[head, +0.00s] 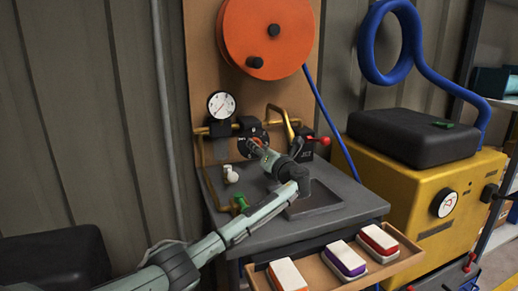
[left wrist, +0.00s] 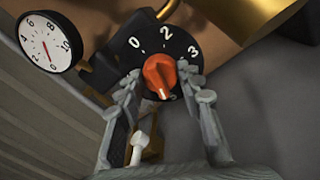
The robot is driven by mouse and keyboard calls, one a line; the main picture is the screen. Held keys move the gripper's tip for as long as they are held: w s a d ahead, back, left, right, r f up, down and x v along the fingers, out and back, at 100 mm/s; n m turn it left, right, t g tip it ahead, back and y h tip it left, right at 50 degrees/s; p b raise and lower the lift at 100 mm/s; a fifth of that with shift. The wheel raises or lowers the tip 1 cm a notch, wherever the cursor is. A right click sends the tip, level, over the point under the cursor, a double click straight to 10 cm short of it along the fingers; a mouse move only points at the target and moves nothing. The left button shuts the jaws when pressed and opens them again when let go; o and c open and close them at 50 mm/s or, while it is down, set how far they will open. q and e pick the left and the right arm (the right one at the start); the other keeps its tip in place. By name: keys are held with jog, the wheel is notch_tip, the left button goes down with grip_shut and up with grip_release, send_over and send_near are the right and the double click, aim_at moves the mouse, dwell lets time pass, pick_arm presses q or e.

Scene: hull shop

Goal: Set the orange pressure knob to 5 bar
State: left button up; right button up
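The orange pressure knob (left wrist: 160,74) sits on a black round dial (left wrist: 128,45) with white numbers; 0, 2 and 3 show in the left wrist view. I cannot tell which number the knob points to. My left gripper (left wrist: 160,88) is open, with one finger on each side of the knob and gaps beside it. In the head view my left gripper (head: 252,145) reaches the dial and mostly hides the knob. A white pressure gauge (left wrist: 47,42) is left of the dial; its red needle points near 0. The gauge also shows in the head view (head: 221,105). My right gripper is not in view.
A brass pipe (left wrist: 245,25) passes close above the dial. A red-handled valve (head: 322,140) is right of it, a green valve (head: 240,203) below left. An orange hose reel (head: 265,35) hangs above.

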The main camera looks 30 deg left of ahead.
pick_arm(q)
jog(key=o, duration=0.4)
jog(key=shift+o, duration=0.2)
jog(key=v, duration=1.2)
jog(key=shift+f, duration=0.1)
